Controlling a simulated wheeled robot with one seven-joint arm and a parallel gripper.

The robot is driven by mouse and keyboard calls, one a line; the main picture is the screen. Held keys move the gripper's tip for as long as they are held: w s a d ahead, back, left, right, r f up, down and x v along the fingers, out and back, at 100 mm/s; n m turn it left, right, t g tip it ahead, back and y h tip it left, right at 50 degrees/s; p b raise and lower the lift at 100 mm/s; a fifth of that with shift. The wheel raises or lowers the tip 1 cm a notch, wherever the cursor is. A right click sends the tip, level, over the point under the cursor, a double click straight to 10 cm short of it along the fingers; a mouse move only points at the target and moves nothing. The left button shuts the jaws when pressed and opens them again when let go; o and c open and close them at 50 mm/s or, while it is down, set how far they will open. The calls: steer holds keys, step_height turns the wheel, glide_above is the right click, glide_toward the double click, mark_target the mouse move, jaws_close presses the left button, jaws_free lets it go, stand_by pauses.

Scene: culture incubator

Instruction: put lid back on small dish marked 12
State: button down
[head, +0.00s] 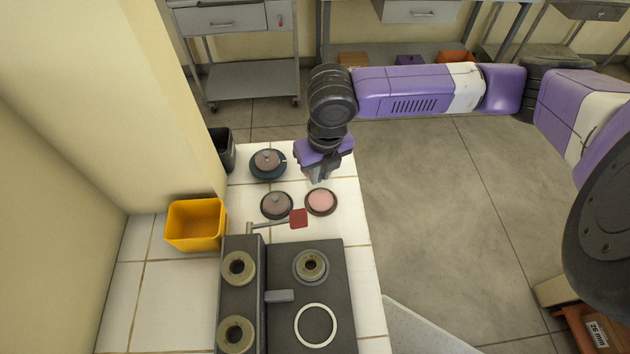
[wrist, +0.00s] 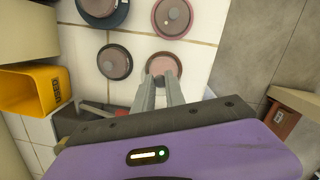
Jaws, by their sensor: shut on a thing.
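A small open dish (head: 321,202) with a pink inside and brown rim stands on the white tiles, and it also shows in the wrist view (wrist: 164,65). A round lidded piece (wrist: 172,17) with a knob and pinkish-brown rim lies beyond it in the wrist view; my gripper hides it in the head view. My gripper (head: 317,181) points down over the open dish's far edge. In the wrist view its fingers (wrist: 160,84) overlap the dish's near part. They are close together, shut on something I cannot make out. No number 12 is readable.
A dark lidded dish (head: 276,206) stands left of the open one, and a lidded dish on a blue base (head: 267,165) stands behind. A red paddle (head: 299,218), grey apparatus (head: 285,296) and yellow bin (head: 195,224) are nearby. The counter's right edge is close.

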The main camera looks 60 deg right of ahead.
mark_target(323, 185)
steer(key=shift+s+a+n, duration=0.1)
steer(key=shift+s+n, duration=0.4)
steer(key=shift+n, duration=0.6)
steer(key=shift+f+b, duration=2.45)
steer(key=shift+f, duration=0.75)
steer(key=shift+w+f, duration=0.1)
steer(key=shift+f, duration=0.05)
steer(key=c, duration=1.3)
jaws_free()
steer(key=shift+o, duration=0.2)
steer(key=o, duration=0.4)
